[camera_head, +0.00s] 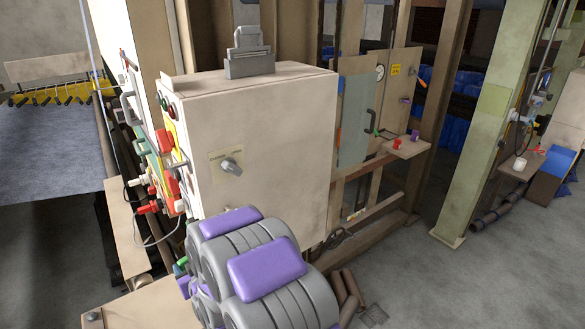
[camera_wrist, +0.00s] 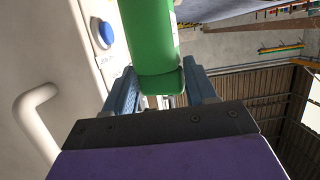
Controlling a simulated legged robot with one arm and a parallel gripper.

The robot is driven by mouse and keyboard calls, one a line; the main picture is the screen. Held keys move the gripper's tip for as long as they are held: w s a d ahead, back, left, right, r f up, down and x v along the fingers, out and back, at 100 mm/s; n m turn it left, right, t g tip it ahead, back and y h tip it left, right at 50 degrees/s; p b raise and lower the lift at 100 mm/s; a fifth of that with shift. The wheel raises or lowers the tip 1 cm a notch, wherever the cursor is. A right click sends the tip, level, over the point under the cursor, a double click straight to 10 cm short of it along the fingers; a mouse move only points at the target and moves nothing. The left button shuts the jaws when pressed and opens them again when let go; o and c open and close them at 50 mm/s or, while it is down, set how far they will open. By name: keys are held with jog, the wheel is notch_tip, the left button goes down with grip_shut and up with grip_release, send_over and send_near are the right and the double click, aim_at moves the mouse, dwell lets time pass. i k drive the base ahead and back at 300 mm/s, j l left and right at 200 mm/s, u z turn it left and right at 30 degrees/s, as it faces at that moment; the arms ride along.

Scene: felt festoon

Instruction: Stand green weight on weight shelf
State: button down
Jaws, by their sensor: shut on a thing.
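The green weight (camera_wrist: 152,35) fills the upper middle of the wrist view, a smooth green cylinder with a block-like lower end. My gripper (camera_wrist: 163,88) is shut on that lower end, with one blue-grey finger on each side. In the head view my arm hides the gripper; a small green patch (camera_head: 183,262) shows at the arm's left edge, and I cannot tell if it is the weight. A small wooden shelf (camera_head: 412,152), apparently the weight shelf, stands right of the cabinet and bears a red piece (camera_head: 397,144) and a purple piece (camera_head: 415,135).
A large cream cabinet (camera_head: 270,140) with a rotary knob stands just beyond my arm. A white handle (camera_wrist: 35,105) is close on the left in the wrist view. A green post (camera_head: 483,130) stands at right. Grey floor (camera_head: 420,270) is mostly clear at lower right.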

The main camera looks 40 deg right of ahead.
aim_at(405, 144)
jog(key=k+l+z, duration=0.1)
jog(key=k+z, duration=0.25)
jog(key=k, duration=0.25)
jog(key=z, duration=1.5)
jog(key=i+z, duration=0.2)
jog(key=i, duration=0.2)
jog(key=i+j+z, duration=0.2)
jog(key=i, duration=0.15)
jog(key=i+j+z, duration=0.2)
jog(key=i, duration=0.15)
jog(key=i+j, duration=0.15)
jog(key=i, duration=0.45)
jog(key=i+j, duration=0.15)
jog(key=i, duration=1.9)
jog(key=i+u, duration=0.35)
jog(key=i+l+u, duration=0.3)
jog(key=i, duration=0.15)
jog(key=j, duration=0.1)
